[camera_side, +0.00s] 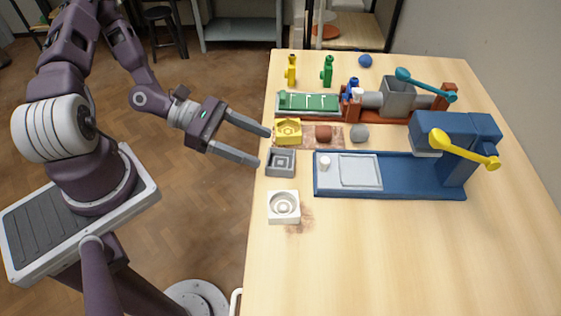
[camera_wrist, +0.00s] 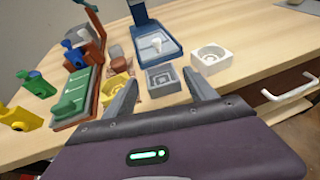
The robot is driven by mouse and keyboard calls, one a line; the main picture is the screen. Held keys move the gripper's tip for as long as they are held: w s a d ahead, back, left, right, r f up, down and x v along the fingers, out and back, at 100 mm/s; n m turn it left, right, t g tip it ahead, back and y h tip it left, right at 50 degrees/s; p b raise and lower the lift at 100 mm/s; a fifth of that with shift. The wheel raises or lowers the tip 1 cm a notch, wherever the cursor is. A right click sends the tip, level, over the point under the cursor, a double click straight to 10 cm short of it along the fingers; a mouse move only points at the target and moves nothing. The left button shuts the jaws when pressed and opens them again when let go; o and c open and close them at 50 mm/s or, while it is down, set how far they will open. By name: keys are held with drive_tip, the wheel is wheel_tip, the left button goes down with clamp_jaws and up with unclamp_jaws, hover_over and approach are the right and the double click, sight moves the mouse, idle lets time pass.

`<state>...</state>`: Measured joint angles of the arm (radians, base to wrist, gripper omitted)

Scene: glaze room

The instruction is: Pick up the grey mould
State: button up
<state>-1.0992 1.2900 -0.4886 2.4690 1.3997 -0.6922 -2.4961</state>
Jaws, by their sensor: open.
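The grey mould (camera_side: 281,163) is a small square block with a stepped square hollow. It sits on the table near its left edge in the side view, between the yellow mould (camera_side: 288,131) and the white mould (camera_side: 284,206). My gripper (camera_side: 264,148) is open and empty, its fingertips at the table's left edge close to the grey mould. In the wrist view the grey mould (camera_wrist: 163,80) lies just beyond and between the fingers of my gripper (camera_wrist: 162,88). No contact can be made out.
A blue press (camera_side: 390,190) with a yellow lever stands right of the moulds. Behind it is a green and red machine (camera_side: 310,103) with a teal lever. A brown lump (camera_side: 324,133) and a grey lump (camera_side: 359,133) lie near the yellow mould. The table front is clear.

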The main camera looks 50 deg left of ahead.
sight(293, 163)
drive_tip(key=x, duration=0.6)
drive_tip(key=shift+w+d+f, duration=0.1)
drive_tip(key=shift+w+f, duration=0.05)
drive_tip(key=shift+f, duration=0.35)
drive_tip(key=c, duration=1.2)
wheel_tip(293, 163, up, 10)
drive_tip(key=w, duration=0.1)
drive_tip(key=w+a+r+n+t+y, duration=0.2)
drive_tip(key=w+a+r+n+y, duration=0.1)
drive_tip(key=w+a+y, duration=0.1)
drive_tip(key=w+a+r+n+t+y, duration=0.2)
drive_tip(key=w+a+r+n+y, duration=0.1)
drive_tip(key=w, duration=0.3)
drive_tip(key=w+a+r+n+t+y, duration=0.2)
drive_tip(key=w+a+r+n+y, duration=0.2)
drive_tip(key=w+a+r+n, duration=0.1)
drive_tip(key=shift+w+a+r+y, duration=0.1)
drive_tip(key=shift+y, duration=0.2)
